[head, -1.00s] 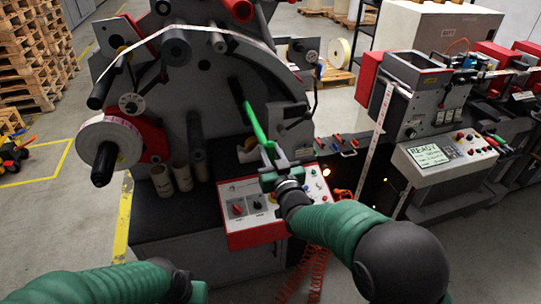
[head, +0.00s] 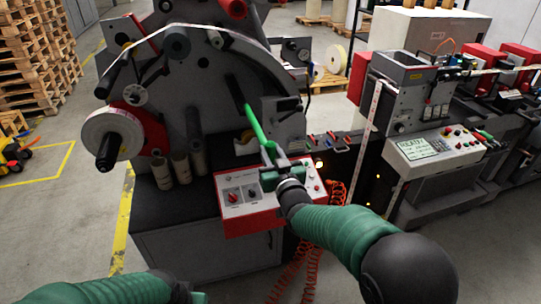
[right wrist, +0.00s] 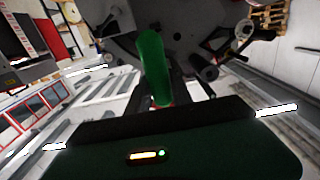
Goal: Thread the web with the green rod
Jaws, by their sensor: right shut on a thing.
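The green rod (head: 254,124) is held tilted in front of the rewinder's grey face, its far end up and left beside a dark roller or shaft. I cannot tell if they touch. My right gripper (head: 272,152) is shut on its near end, above the red and white control panel. The rod also shows in the right wrist view (right wrist: 153,65), pointing toward the machine. The white web (head: 150,41) arcs over the upper rollers from the left side. My left gripper (head: 196,294) is at the bottom edge, mostly out of frame; its jaws cannot be made out.
A white label roll (head: 108,136) sits on a black spindle at the left. The control panel (head: 262,203) lies below my right gripper. Cardboard cores (head: 180,168) stand on the machine's base. Another machine (head: 420,100) stands at the right. Coiled red hoses hang below the panel.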

